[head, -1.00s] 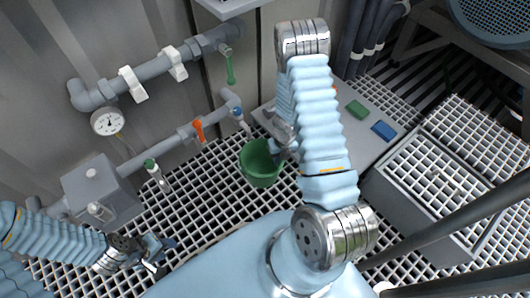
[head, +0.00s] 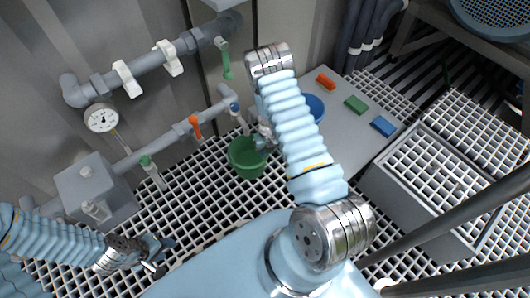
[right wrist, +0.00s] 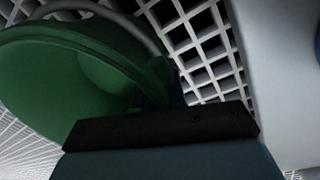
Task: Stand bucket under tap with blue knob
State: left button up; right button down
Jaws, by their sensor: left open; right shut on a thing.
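The green bucket (head: 247,163) is upright over the white grating floor in the head view. My right gripper (head: 266,143) is shut on its right rim. The bucket also fills the upper left of the right wrist view (right wrist: 85,75), above the dark finger. The tap with the blue knob (head: 235,107) comes off the grey pipe just above the bucket in the picture. Its pale spout ends close to the bucket's far rim. I cannot tell if the bucket touches the floor. My left gripper (head: 160,256) is open and empty at lower left.
A tap with a green knob (head: 148,163) stands to the left, and an orange valve handle (head: 195,127) sits between the taps. A blue vessel (head: 314,107), partly behind my right arm, stands on the grey slab (head: 350,135) with several coloured blocks. Grating left of the bucket is free.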

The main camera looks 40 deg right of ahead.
jog(key=c, duration=1.2)
grip_release()
jog(key=shift+r, duration=0.35)
notch_tip(320, 180, up, 11)
jog(key=d+p, duration=0.1)
jog(key=p, duration=0.2)
jog(key=shift+s+r, duration=0.2)
